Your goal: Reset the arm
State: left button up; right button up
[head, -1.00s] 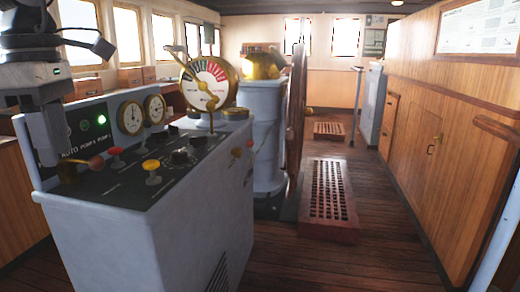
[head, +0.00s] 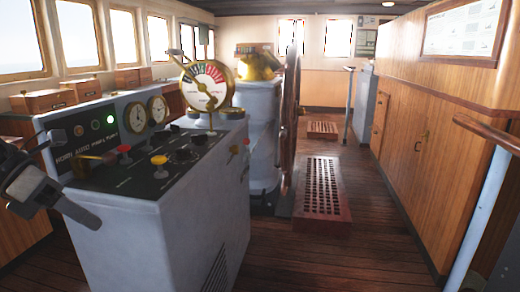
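My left gripper (head: 82,212) is at the left edge of the head view, in front of the left side of the grey control console (head: 165,235). It is apart from the console's levers and holds nothing that I can see. A lever with a brownish-red knob (head: 110,158) lies low over the console's left end. My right gripper is not in view.
The console carries gauges (head: 158,108), a yellow knob (head: 158,160) and a telegraph dial (head: 206,86). A ship's wheel (head: 289,110) and a red grating (head: 322,195) stand beyond. Wooden cabinets (head: 425,150) line the right.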

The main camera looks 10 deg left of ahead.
pick_arm(q)
jog(key=s+d+f+n+t+y+p, duration=0.1)
jog(key=d+f+n+t+p, duration=0.1)
jog(key=f+n+t, duration=0.65)
jog(key=s+d+f+n+t+p, duration=0.1)
jog(key=s+d+f+n+t, duration=0.15)
jog(key=f+n, duration=1.05)
jog(key=s+d+f+n+g+y+p, duration=0.1)
jog(key=s+d+f+n+y, duration=0.1)
jog(key=s+d+n, duration=0.2)
jog(key=s+d+f+n+g+y+p, duration=0.1)
jog(key=s+d+f+n+g+y, duration=0.1)
jog(key=d+n, duration=0.9)
jog(key=s+f+n, duration=0.1)
jog(key=s+n, duration=0.1)
jog(key=n, duration=0.2)
jog(key=shift+s+f, duration=0.15)
jog(key=shift+s, duration=0.25)
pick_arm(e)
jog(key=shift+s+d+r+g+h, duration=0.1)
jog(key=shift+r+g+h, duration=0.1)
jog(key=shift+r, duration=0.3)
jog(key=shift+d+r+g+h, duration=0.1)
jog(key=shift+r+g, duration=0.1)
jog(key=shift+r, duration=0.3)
